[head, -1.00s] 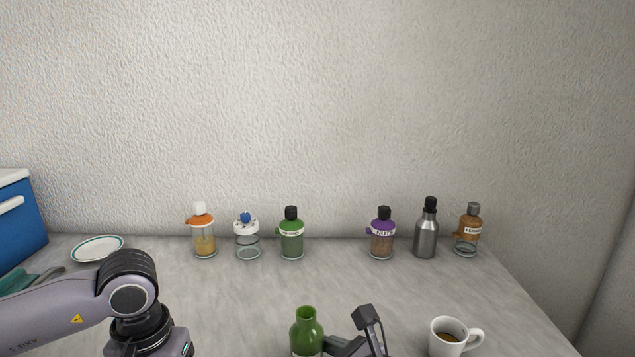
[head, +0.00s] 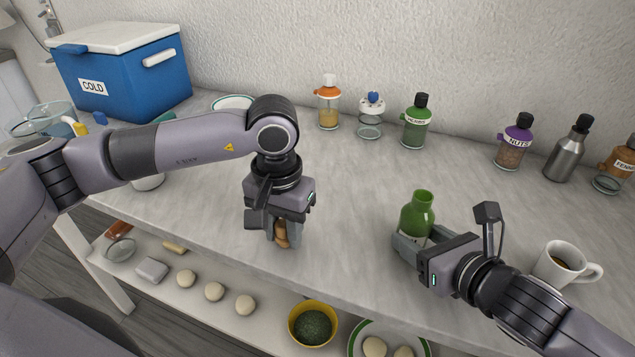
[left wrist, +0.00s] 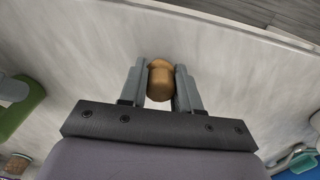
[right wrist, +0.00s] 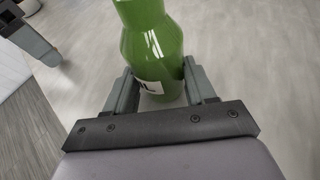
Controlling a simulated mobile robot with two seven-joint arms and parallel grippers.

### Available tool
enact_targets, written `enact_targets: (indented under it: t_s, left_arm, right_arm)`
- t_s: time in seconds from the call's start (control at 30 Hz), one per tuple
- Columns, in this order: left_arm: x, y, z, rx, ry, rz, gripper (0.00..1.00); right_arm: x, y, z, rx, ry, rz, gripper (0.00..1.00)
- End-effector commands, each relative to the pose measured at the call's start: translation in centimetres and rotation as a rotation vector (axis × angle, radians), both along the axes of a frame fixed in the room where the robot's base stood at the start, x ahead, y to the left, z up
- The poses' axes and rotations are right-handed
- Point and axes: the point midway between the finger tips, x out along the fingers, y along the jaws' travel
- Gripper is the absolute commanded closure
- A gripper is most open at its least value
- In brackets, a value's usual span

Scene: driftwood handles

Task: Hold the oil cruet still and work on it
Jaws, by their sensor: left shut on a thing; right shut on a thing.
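The oil cruet (head: 417,216) is a green bottle with a white label, upright on the counter with its mouth open. My right gripper (head: 414,245) is shut around its body. The right wrist view also shows the cruet (right wrist: 153,45) between both fingers, its label partly visible. My left gripper (head: 282,240) is shut on a brown cork-like stopper (left wrist: 160,80), to the left of the cruet and apart from it. The stopper also shows below the left fingers in the head view (head: 282,235).
A white mug (head: 560,265) with dark liquid stands right of my right gripper. Several jars and bottles, such as the green herb bottle (head: 416,122), line the wall. A blue cooler (head: 125,75) stands at the back left. A lower shelf holds a yellow bowl (head: 312,323).

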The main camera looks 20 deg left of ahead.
Motion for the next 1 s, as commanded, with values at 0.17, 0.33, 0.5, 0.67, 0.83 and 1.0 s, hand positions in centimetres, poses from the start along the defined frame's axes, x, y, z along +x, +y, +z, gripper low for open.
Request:
enact_targets:
  t_s: [0.17, 0.33, 0.5, 0.67, 0.83, 1.0]
  left_arm:
    - [2.3, -2.3, 1.9, -0.009, -0.002, 0.060, 0.95]
    - [5.2, -6.2, 5.3, -0.019, 0.001, 0.167, 0.95]
    - [7.2, -10.4, 9.3, -0.019, 0.005, 0.277, 0.95]
    - [8.1, -14.4, 13.1, -0.013, 0.003, 0.375, 0.95]
    - [8.1, -17.5, 16.1, -0.004, 0.002, 0.458, 0.95]
    - [7.9, -19.2, 17.7, 0.001, 0.000, 0.505, 0.95]
  right_arm:
    - [-0.1, 0.0, -0.1, 0.000, 0.002, 0.001, 0.84]
    - [-0.1, 0.0, -0.1, 0.000, 0.002, 0.001, 0.84]
    - [-0.1, 0.0, -0.1, -0.001, 0.003, 0.001, 0.84]
    - [0.0, 0.0, -0.1, -0.001, 0.003, 0.001, 0.84]
    - [0.0, 0.0, -0.1, -0.001, 0.003, 0.000, 0.84]
    - [0.0, 0.0, -0.2, -0.001, 0.003, 0.000, 0.84]
